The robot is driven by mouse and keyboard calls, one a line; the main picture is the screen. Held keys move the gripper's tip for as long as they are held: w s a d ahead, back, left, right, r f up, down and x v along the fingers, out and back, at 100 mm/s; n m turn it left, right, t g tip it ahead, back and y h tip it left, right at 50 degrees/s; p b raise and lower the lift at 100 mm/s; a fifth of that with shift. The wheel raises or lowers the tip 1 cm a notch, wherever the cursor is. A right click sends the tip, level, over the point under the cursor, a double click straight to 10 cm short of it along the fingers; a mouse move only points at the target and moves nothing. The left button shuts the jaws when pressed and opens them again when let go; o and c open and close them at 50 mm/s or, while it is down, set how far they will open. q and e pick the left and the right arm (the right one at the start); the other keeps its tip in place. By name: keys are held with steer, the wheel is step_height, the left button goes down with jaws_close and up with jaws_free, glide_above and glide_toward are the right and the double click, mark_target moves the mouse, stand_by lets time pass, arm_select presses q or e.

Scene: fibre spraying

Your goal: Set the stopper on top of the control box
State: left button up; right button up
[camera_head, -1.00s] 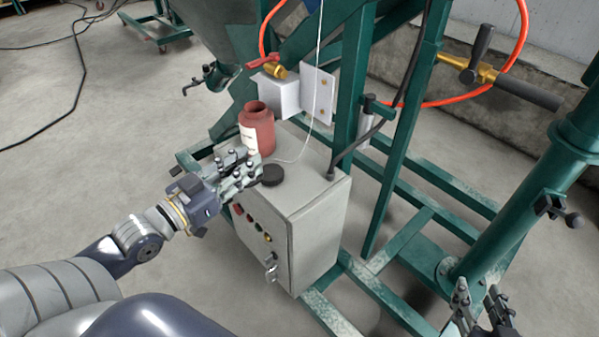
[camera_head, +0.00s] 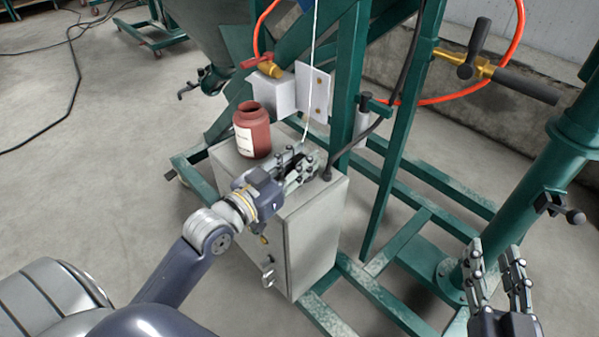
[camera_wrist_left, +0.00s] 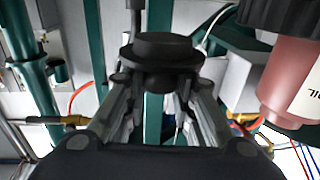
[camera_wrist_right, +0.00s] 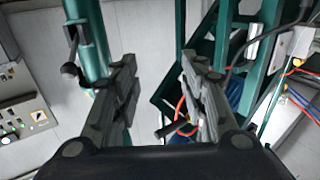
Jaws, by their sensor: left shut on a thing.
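The grey control box (camera_head: 313,240) stands on the green frame in the head view, its flat top partly under my left gripper. My left gripper (camera_head: 303,163) is over the right part of that top. In the left wrist view the left gripper (camera_wrist_left: 163,90) is shut on a black round stopper (camera_wrist_left: 162,50) with a wide flange. In the head view the fingers mostly hide the stopper, and I cannot tell whether it touches the box. My right gripper (camera_head: 500,270) is open and empty at the lower right; its spread fingers show in the right wrist view (camera_wrist_right: 160,100).
A red bottle (camera_head: 256,137) with a white label stands on the box's back left, and shows close in the left wrist view (camera_wrist_left: 292,85). A white bracket (camera_head: 315,93), green posts (camera_head: 352,80) and a black cable (camera_head: 408,70) rise behind the box.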

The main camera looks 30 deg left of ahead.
arm_select(q)
step_height(320, 180, down, 3)
steer(key=shift+f+b, duration=0.15)
steer(key=shift+b, duration=0.7)
arm_select(e)
step_height(320, 180, up, 9)
steer(key=s+t+y, duration=0.1)
steer(key=t+y, duration=0.1)
steer(key=t, duration=0.2)
steer(key=shift+s+a+f+t, duration=0.2)
steer(key=shift+s+a+t, duration=0.15)
steer(key=shift+a+t, duration=0.05)
arm_select(q)
steer(key=shift+f, duration=0.1)
steer(key=o, duration=1)
steer(key=shift+s+a, duration=0.2)
steer(key=shift+s, duration=0.3)
steer(key=shift+p+v, duration=0.8)
steer(key=shift+v, duration=4.65)
arm_select(e)
step_height(320, 180, down, 7)
steer(key=w+g+h, duration=0.1)
steer(key=g, duration=0.3)
steer(key=shift+w+d, duration=0.25)
steer(key=shift+w, duration=0.1)
